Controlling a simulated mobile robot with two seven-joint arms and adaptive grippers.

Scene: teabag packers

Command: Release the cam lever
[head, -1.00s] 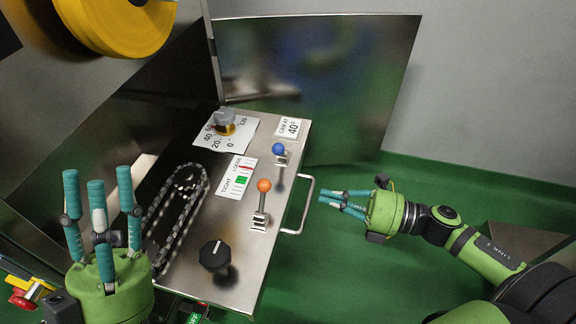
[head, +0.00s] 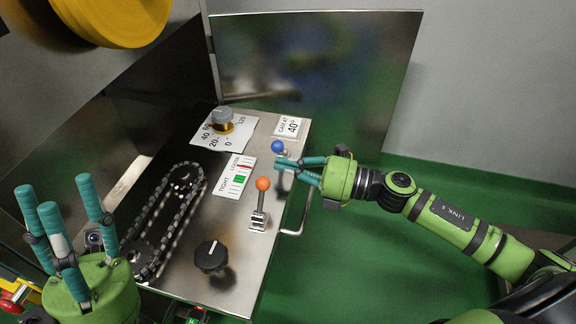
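A lever with a blue ball knob (head: 278,146) stands on the steel panel beside the "CAM AT 40°" label (head: 290,127). A lever with an orange ball knob (head: 263,184) stands upright nearer to me. My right gripper (head: 279,164) reaches in from the right, its fingertips just below the blue knob and over its shaft. The fingers hide the lower part of that lever. I cannot tell whether they touch it, or how far apart the tips are. My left gripper (head: 58,190) is open and empty at the lower left, fingers spread upward.
A grey dial (head: 222,115) stands on a numbered scale at the back. A black knob (head: 211,256) is at the front. A chain loop (head: 165,215) runs along the left. A handle (head: 303,208) sticks out at the panel's right edge. The green floor to the right is open.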

